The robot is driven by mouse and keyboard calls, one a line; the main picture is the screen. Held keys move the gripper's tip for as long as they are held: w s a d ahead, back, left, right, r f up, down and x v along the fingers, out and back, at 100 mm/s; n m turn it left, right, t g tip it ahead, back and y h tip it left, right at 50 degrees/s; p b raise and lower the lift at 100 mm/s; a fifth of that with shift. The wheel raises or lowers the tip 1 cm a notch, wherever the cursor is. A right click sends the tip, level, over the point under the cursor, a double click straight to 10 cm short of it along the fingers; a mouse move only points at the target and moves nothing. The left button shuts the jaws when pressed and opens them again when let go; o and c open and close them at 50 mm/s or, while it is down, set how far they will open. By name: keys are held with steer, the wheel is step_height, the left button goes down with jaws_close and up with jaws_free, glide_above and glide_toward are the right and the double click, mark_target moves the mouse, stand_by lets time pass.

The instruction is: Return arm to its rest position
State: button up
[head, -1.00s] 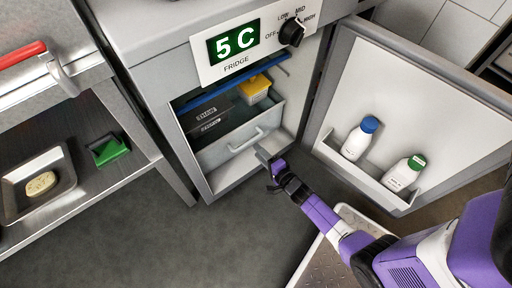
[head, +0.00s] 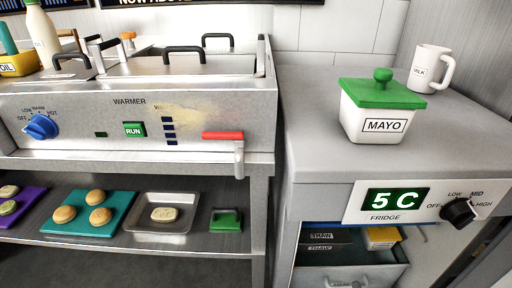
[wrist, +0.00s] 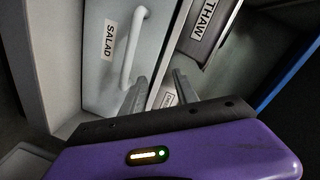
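My gripper (wrist: 158,85) shows only in the wrist view, with its two fingers apart and nothing visibly held between them. Its fingers point into the fridge, close to a white drawer marked SALAD (wrist: 108,55) with a white bar handle (wrist: 132,45). Whether the left finger touches the handle cannot be told. A dark box marked THAW (wrist: 205,30) lies beyond the right finger. My arm is out of the head view.
The fridge counter (head: 312,120) holds a green-lidded mayo tub (head: 375,108) and a white milk mug (head: 430,70). The warmer (head: 90,105) stands left, with trays of food on the shelf (head: 165,243) below. The fridge opening shows a drawer (head: 350,275) and a yellow tub (head: 382,237).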

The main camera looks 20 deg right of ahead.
steer(key=s+a+r+n+y+p, duration=0.1)
steer(key=s+a+r+n+y, duration=0.2)
steer(key=s+a+r+n, duration=0.75)
steer(key=s+a+r+n+y, duration=0.2)
steer(key=s+a+r+n, duration=0.3)
steer(key=s+a+r, duration=0.95)
steer(key=s+d+r+p, duration=0.1)
steer(key=d+r+p, duration=0.2)
steer(key=r+p, duration=2.7)
step_height(320, 180, up, 5)
steer(key=shift+d+f+g+p, duration=0.1)
steer(key=shift+d+g+p, duration=0.1)
steer(key=shift+g+p, duration=0.2)
